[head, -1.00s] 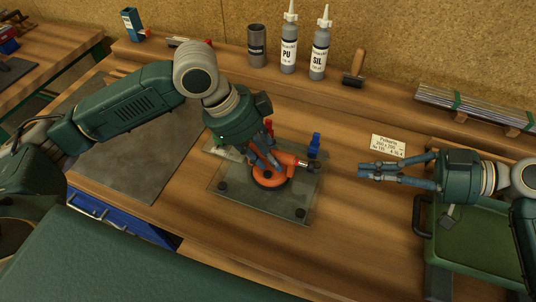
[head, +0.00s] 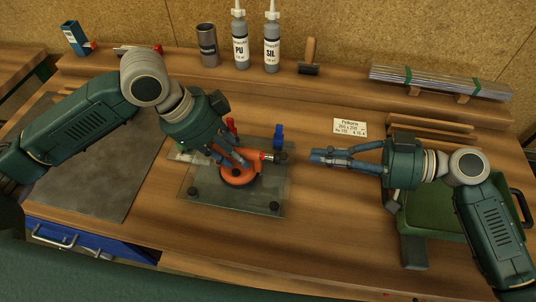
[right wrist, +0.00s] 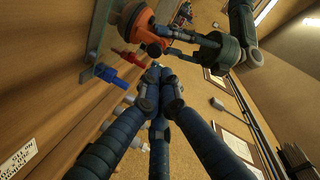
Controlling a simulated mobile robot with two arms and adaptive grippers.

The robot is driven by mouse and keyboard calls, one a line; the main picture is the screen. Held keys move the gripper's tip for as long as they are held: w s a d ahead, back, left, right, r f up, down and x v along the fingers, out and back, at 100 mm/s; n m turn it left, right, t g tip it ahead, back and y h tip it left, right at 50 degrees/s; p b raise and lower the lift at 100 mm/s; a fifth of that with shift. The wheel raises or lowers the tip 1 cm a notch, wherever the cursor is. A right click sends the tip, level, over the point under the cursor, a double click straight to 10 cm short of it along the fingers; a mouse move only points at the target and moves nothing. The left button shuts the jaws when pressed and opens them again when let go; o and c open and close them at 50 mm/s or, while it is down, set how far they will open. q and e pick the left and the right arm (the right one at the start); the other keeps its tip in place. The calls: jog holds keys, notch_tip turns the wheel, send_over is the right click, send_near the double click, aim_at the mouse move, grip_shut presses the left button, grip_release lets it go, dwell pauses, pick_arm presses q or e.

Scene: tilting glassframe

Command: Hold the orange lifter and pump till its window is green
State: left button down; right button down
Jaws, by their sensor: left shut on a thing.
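The orange lifter (head: 238,177) sits on a glass pane (head: 238,205) on the workbench; it also shows in the right wrist view (right wrist: 135,22). My left gripper (head: 232,162) is shut on the lifter's orange handle. A short pump plunger with a dark end (head: 281,158) sticks out to the right of the handle, with a red band (head: 267,156) beside it; no green shows there. My right gripper (head: 316,156) is shut with its fingertips together and empty. It points at the plunger's end, with a small gap between. In the right wrist view its fingertips (right wrist: 159,82) converge below the plunger.
Blue clamp (head: 279,135) and red clamp (head: 231,127) stand at the pane's back edge. A price card (head: 350,127) lies behind my right gripper. A green tray (head: 430,215) is under my right arm. Bottles (head: 240,45) and a roller (head: 309,55) stand on the back ledge.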

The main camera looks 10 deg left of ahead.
aim_at(278, 158)
jog(key=d+f+m+t+h, duration=0.1)
jog(key=m+t, duration=0.3)
jog(key=m, duration=0.2)
jog(key=d+f+m+t+h, duration=0.1)
jog(key=m+t, duration=0.2)
jog(key=m, duration=0.4)
jog(key=d+f+m+t+h, duration=0.1)
jog(key=d+m+t, duration=0.1)
jog(key=m+t, duration=0.2)
jog(key=shift+s+m+t, duration=0.3)
jog(key=shift+s+m, duration=0.05)
jog(key=shift+m, duration=0.85)
jog(key=a, duration=0.8)
jog(key=shift+w+a, duration=0.2)
jog(key=shift+a, duration=0.15)
jog(key=shift+a, duration=0.2)
